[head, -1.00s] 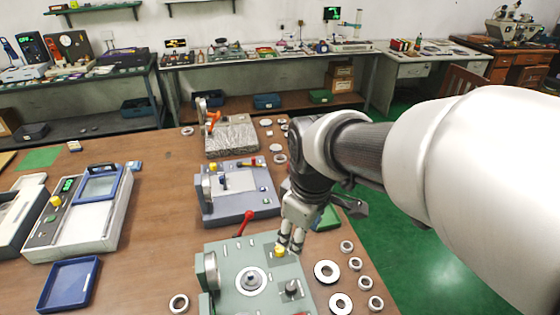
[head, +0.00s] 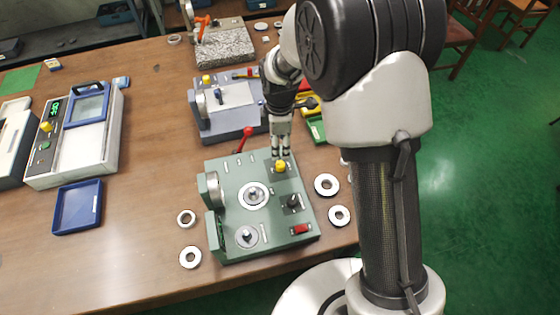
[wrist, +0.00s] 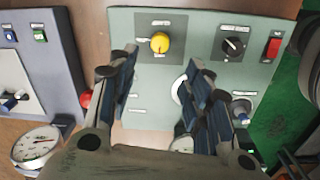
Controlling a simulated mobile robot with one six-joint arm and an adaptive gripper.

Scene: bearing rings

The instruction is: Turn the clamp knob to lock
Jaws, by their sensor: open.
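The green fixture (head: 225,180) stands near the front right edge of the table. A round yellow knob (head: 281,167) sits on its top; in the wrist view the yellow knob (wrist: 160,43) is on a dark plate whose label is too small to read. A black knob (head: 292,201) is on the same fixture, and the black knob (wrist: 233,46) shows right of the yellow one in the wrist view. My gripper (head: 281,152) is right by the yellow knob. In the wrist view my gripper (wrist: 160,65) is open and empty, with the yellow knob between and just beyond its fingertips.
A red-tipped lever (head: 247,132) rises at the fixture's back edge, and a red switch (head: 300,229) is at its front right. Metal rings (head: 326,185) lie to the right and other rings (head: 186,218) to the left. A grey-blue fixture (head: 222,95) stands behind.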

